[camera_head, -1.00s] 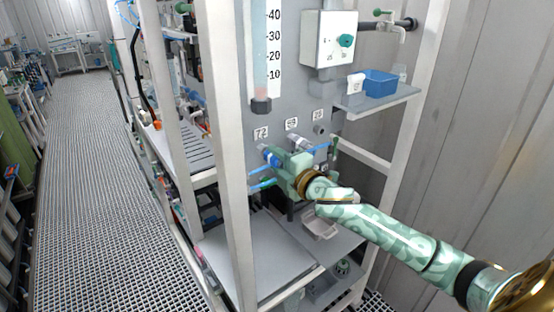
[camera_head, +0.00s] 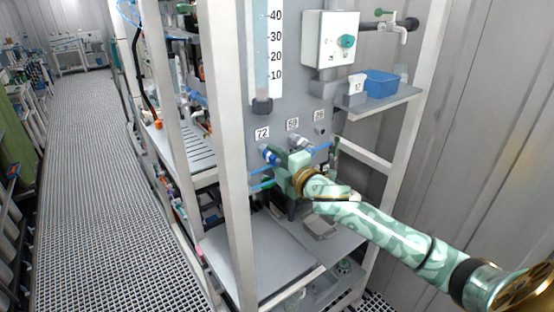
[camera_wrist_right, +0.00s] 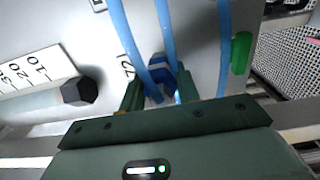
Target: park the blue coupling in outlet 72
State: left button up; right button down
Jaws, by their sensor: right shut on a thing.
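The blue coupling (camera_head: 269,154) is at the grey panel just below the label 72 (camera_head: 262,133). In the right wrist view the blue coupling (camera_wrist_right: 160,66) lies between the dark green fingers, close to the panel. My right gripper (camera_head: 281,163) is shut on it; in the wrist view the gripper (camera_wrist_right: 160,95) shows at the bottom. Outlet 72 itself is hidden behind the coupling, and I cannot tell whether the coupling is fully seated. My left gripper is not in view.
Outlets labelled 59 (camera_head: 293,124) and 76 (camera_head: 319,115) are to the right of 72. Blue tubes (camera_wrist_right: 137,45) run close past the fingers. A white frame post (camera_head: 232,160) stands left of the gripper. A shelf with a blue bin (camera_head: 380,84) is at upper right.

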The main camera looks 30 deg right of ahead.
jog(key=c, duration=0.9)
grip_release()
jog(key=s+b, duration=0.1)
jog(key=s, duration=0.4)
jog(key=s+d+b, duration=0.1)
jog(key=s, duration=0.4)
jog(key=s+b, duration=0.2)
jog(key=s, duration=0.4)
jog(key=shift+s+d, duration=0.1)
jog(key=shift+d, duration=0.05)
